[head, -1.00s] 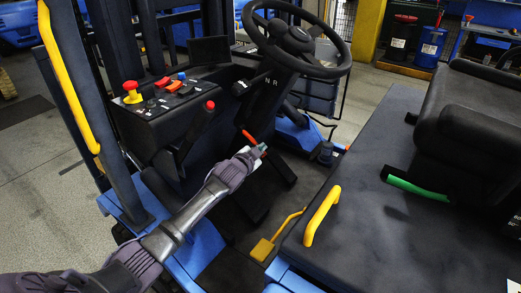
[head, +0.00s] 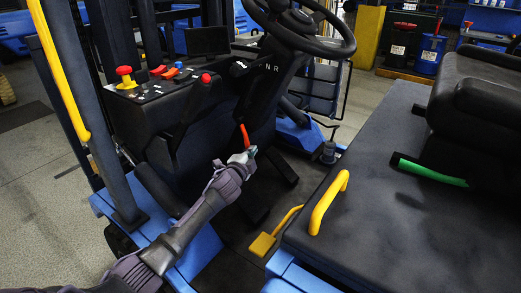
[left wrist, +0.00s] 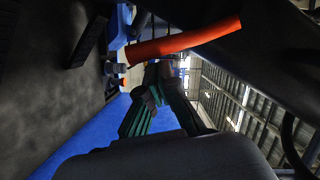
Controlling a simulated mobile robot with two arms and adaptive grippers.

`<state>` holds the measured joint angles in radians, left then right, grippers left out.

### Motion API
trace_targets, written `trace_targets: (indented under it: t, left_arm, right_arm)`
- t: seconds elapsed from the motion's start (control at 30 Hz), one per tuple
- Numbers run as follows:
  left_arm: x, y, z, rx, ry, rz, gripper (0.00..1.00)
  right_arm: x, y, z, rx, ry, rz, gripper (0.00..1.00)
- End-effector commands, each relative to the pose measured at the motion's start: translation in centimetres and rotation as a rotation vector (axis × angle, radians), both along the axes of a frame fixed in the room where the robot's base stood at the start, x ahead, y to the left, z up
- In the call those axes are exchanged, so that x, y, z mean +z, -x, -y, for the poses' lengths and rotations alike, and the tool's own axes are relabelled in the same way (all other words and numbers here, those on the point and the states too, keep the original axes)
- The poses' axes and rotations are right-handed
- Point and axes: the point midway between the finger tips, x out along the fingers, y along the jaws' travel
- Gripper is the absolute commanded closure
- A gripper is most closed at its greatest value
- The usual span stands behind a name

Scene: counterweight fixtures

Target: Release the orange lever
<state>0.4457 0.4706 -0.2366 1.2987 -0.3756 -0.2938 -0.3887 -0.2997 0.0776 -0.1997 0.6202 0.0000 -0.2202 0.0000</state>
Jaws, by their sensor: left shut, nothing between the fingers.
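The orange lever (head: 244,135) is a short rod below the steering column in the head view, pointing up and slightly left. It also shows large across the upper middle of the left wrist view (left wrist: 183,42). My left gripper (head: 249,154) is at the lever's lower end in the head view. It is shut with nothing held. Its dark and greenish fingers show just below the lever in the left wrist view (left wrist: 150,105). I cannot tell whether they touch the lever. The lever's base is hidden in the head view. My right gripper is out of view.
The steering wheel (head: 300,20) and its column are above the lever. A console (head: 165,85) with red knobs stands to the left.

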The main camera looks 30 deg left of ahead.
Motion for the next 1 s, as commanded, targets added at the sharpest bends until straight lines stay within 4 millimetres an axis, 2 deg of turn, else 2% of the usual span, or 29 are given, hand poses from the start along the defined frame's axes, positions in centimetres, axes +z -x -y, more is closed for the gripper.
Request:
trace_targets:
  t: [0.03, 0.2, 0.3, 1.0]
  left_arm:
    - [-0.7, 0.0, -0.3, 0.001, -0.034, 0.005, 1.00]
    - [-0.9, -0.2, -1.0, 0.000, -0.129, 0.019, 1.00]
    - [-1.0, -0.2, -1.3, 0.000, -0.124, 0.019, 1.00]
    - [-1.3, -0.2, -1.9, 0.003, -0.121, 0.017, 1.00]
  right_arm:
    - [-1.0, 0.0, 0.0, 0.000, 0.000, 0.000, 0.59]
    - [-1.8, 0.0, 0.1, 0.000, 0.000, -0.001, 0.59]
    - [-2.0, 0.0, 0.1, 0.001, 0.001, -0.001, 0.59]
    - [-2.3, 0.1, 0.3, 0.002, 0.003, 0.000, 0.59]
